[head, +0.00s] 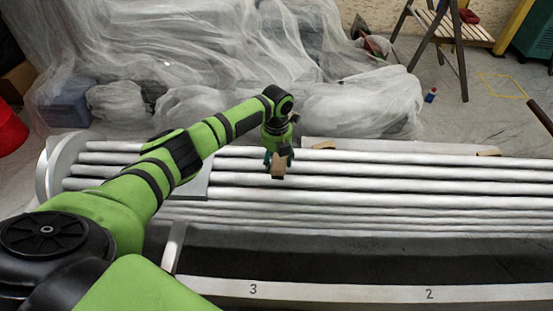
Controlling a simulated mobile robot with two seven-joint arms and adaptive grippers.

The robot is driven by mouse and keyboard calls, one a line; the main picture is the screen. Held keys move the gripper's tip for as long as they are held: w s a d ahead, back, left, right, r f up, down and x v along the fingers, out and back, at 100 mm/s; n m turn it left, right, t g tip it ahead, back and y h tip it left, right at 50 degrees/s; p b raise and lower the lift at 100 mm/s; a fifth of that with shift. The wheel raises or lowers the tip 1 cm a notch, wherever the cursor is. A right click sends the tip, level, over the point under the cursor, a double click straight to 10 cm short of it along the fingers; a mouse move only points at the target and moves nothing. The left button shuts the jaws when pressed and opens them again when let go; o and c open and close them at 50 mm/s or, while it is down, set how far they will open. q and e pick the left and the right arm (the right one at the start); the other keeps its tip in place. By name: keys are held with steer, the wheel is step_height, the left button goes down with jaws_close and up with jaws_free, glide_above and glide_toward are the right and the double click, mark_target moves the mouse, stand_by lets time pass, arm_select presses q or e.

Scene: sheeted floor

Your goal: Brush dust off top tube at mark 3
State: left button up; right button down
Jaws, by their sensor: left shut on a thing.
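My left gripper (279,155) is shut on a small brown wooden block-like piece, likely the brush (279,170). The brush points down over the upper tubes of a rack, and I cannot tell whether it touches them. Long pale grey tubes (400,183) run left to right across the view; the farthest one, seemingly the top tube (400,160), passes behind the gripper. The mark 3 (253,289) is printed on the near rail, slightly left of the brush in the picture. My right gripper is not in view.
The near rail (345,291) also carries a mark 2 (430,294) to the right. A round end plate (47,165) stands at the tubes' left end. Translucent sheeting (200,50) covers heaped things behind. A stepladder (440,40) stands at the back right.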

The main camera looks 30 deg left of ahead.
arm_select(q)
steer(key=shift+r, duration=0.55)
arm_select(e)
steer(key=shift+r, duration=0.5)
